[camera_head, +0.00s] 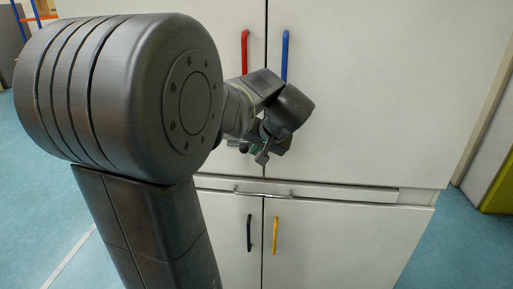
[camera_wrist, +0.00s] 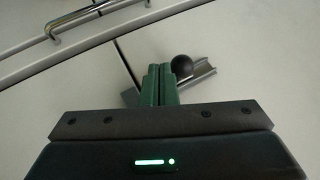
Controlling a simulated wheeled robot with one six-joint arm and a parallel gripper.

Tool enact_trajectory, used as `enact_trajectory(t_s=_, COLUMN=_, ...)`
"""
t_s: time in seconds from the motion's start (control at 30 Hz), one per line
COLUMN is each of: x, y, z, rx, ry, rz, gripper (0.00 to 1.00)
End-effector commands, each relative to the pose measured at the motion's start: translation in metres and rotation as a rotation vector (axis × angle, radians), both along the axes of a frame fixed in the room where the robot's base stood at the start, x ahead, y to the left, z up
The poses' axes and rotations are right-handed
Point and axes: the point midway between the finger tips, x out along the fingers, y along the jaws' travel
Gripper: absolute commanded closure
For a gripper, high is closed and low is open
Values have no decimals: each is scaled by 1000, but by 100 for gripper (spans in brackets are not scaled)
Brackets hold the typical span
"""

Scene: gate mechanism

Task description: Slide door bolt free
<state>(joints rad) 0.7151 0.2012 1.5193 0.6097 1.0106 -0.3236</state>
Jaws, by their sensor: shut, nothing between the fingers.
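The door bolt shows in the wrist view as a grey metal rail (camera_wrist: 203,77) with a round black knob (camera_wrist: 182,64). A grey plate (camera_wrist: 130,96) lies on the other side of the door gap, partly hidden by my fingers. My gripper (camera_wrist: 160,70) has its green fingers together, with nothing between them. The fingertips are just beside the knob, on its left in the wrist view; I cannot tell whether they touch it. In the head view my gripper (camera_head: 254,149) is low in front of the gap between the upper doors, and my wrist hides most of the bolt.
The white cabinet (camera_head: 380,80) has a red handle (camera_head: 244,52) and a blue handle (camera_head: 285,55) on its upper doors. Below are a drawer with a metal bar handle (camera_head: 263,194) and lower doors with black (camera_head: 249,232) and yellow (camera_head: 275,235) handles. Floor shows at both sides.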

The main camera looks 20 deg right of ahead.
Motion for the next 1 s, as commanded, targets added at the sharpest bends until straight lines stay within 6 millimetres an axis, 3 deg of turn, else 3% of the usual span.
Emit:
enact_trajectory(t_s=0.17, x=1, y=2, z=0, rx=0, ry=1, rz=1, gripper=100)
enact_trajectory(t_s=0.5, x=21, y=33, z=0, rx=0, ry=0, rz=2, gripper=100)
enact_trajectory(t_s=1.0, x=22, y=35, z=-1, rx=2, ry=0, rz=1, gripper=100)
